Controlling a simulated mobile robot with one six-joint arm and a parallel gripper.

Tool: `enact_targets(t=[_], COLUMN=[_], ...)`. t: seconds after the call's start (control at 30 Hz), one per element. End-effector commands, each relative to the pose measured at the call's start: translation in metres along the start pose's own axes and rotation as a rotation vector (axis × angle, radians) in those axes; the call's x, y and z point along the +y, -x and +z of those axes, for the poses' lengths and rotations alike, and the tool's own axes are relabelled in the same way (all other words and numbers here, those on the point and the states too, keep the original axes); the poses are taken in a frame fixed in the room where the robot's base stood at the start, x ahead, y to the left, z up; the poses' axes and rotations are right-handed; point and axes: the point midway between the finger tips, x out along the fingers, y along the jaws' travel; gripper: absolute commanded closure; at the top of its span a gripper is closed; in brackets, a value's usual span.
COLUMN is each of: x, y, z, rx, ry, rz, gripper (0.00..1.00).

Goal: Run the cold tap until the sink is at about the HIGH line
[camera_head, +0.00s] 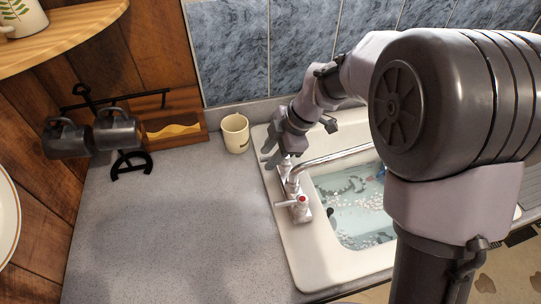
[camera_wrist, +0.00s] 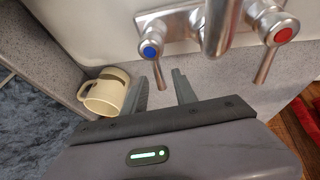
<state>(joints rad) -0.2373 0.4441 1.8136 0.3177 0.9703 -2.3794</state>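The white sink (camera_head: 315,262) holds clear water (camera_head: 355,212) with pale specks on it; I cannot make out a HIGH line. The chrome spout (camera_head: 335,157) reaches over the basin; no stream is clear to see. The cold tap, marked blue (camera_wrist: 151,51), has its lever pointing towards my gripper (camera_wrist: 161,80). The two fingers stand apart, one on each side of the lever's end; I cannot tell whether they touch it. In the head view my gripper (camera_head: 277,155) is at the tap's far end, mostly hiding the cold handle.
The red-marked hot tap (camera_head: 302,199) sits close by on the same fitting. A cream mug (camera_head: 236,134) stands behind my gripper, near the tiled wall. Dark mugs (camera_head: 117,130) hang on a rack at left. The grey counter (camera_head: 180,230) is clear in front.

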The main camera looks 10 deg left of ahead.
Motion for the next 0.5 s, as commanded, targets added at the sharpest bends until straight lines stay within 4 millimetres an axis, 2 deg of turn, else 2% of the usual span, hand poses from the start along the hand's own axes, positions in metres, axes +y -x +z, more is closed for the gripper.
enact_targets(t=[0.17,0.33,0.5], x=[0.0001,0.0001,0.0001], y=[0.0006,0.0007,0.0008], z=[-0.0002,-0.0002,-0.0002], rx=[0.000,0.000,0.000], ry=[0.000,0.000,0.000], rz=[0.000,0.000,0.000], gripper=[0.66,1.00,1.00])
